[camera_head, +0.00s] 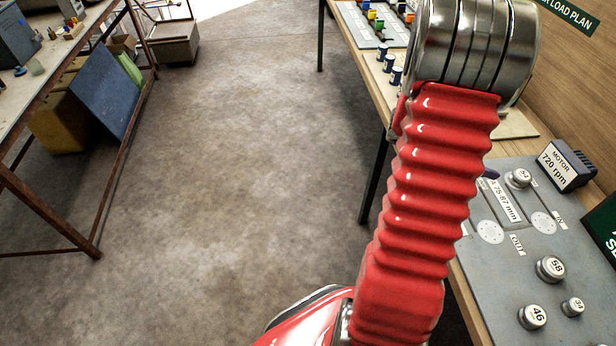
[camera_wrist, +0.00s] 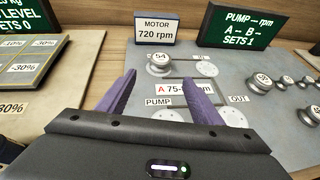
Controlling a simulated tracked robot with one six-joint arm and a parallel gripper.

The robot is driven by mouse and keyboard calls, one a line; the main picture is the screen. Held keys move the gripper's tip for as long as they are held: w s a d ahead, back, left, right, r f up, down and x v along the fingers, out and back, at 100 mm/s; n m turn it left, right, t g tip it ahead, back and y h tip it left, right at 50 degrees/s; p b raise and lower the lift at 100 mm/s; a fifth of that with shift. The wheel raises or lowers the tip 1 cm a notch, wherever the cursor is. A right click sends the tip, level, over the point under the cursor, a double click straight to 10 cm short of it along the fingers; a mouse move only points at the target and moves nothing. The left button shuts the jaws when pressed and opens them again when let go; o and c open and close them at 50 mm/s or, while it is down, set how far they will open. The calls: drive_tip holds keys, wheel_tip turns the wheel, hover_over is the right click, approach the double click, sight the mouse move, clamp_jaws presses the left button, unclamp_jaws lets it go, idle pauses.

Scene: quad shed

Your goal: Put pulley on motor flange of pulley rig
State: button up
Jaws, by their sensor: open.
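The pulley rig is a grey panel (camera_head: 505,285) on the bench at right in the head view; it also fills the right of the wrist view (camera_wrist: 265,125). A metal pulley marked 54 (camera_wrist: 160,65) sits below the motor sign (camera_wrist: 155,29), also in the head view (camera_head: 518,178). I cannot tell whether it is on a flange. Bare pale flange discs show by the OUT label (camera_wrist: 235,117) and right of pulley 54 (camera_wrist: 206,68). My gripper (camera_wrist: 160,77) is open and empty, its purple fingers over the panel, pulley 54 beyond and between their tips. The arm hides most of it in the head view.
Loose pulleys marked 58 (camera_head: 550,269), 46 (camera_head: 532,316) and 34 (camera_head: 572,306) stand on the panel's right side. A green PUMP sign (camera_wrist: 247,25) stands behind. A weight tray (camera_wrist: 32,62) lies left. The floor (camera_head: 220,180) between benches is clear.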

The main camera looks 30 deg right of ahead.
drive_tip(key=w+a+r+m+t+y, duration=0.1)
drive_tip(key=w+a+r+m+t, duration=0.15)
drive_tip(key=a, duration=0.65)
drive_tip(key=w+a+r+m+t+y, duration=0.2)
drive_tip(key=w+a+r, duration=0.1)
drive_tip(key=a, duration=0.5)
drive_tip(key=w+a+r+m+t+y, duration=0.1)
drive_tip(key=w+a+r+m+t, duration=0.15)
drive_tip(key=a, duration=0.65)
drive_tip(key=a+r+m+t+y, duration=0.2)
drive_tip(key=a+t+y, duration=0.1)
drive_tip(key=a, duration=1)
drive_tip(key=a+r+m+t+y, duration=0.2)
drive_tip(key=a+r+y, duration=0.1)
drive_tip(key=a, duration=1)
drive_tip(key=shift+w+a+r+t+y, duration=0.3)
drive_tip(key=shift+a+t+y, duration=0.1)
drive_tip(key=shift+y, duration=0.3)
